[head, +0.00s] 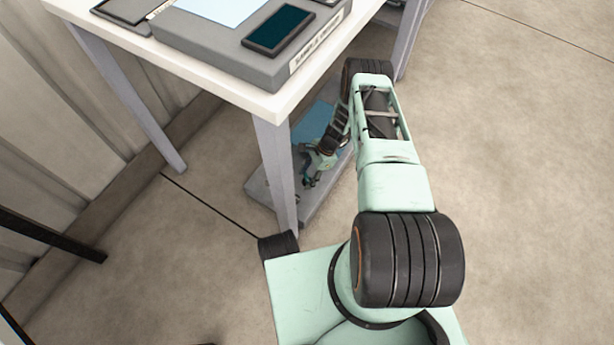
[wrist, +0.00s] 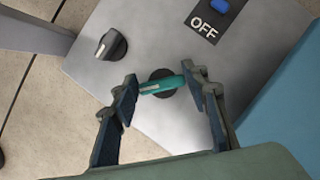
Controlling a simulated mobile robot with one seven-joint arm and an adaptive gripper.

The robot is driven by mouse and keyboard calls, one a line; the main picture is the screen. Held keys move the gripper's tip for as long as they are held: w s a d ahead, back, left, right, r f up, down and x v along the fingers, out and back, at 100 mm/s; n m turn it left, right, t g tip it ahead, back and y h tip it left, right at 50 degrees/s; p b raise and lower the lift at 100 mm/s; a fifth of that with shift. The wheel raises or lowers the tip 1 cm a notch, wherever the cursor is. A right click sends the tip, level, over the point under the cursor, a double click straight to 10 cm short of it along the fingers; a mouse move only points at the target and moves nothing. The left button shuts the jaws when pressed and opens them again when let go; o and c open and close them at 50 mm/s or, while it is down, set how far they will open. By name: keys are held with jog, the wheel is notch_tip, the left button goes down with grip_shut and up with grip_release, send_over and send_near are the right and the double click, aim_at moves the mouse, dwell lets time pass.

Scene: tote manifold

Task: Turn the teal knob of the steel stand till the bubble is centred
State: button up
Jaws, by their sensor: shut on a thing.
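The teal knob (wrist: 162,87) has a long handle with a pale mark and sits on a dark round base on the steel stand's grey panel (wrist: 150,45). My gripper (wrist: 161,80) is shut on the knob, with one finger at each end of its handle. In the head view my gripper (head: 309,170) reaches down under the table to the low grey stand (head: 262,190). The knob cannot be made out there. I see no bubble in either view.
A black knob (wrist: 111,45) with a pale mark sits to the left on the panel. An "OFF" label (wrist: 203,28) with a blue button (wrist: 220,5) is above. A blue surface (wrist: 290,100) rises at right. A table leg (head: 278,170) stands close beside my gripper.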

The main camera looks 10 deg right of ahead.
jog(key=shift+n, duration=0.6)
jog(key=shift+g, duration=0.3)
jog(key=o, duration=1.2)
jog(key=shift+c, duration=0.2)
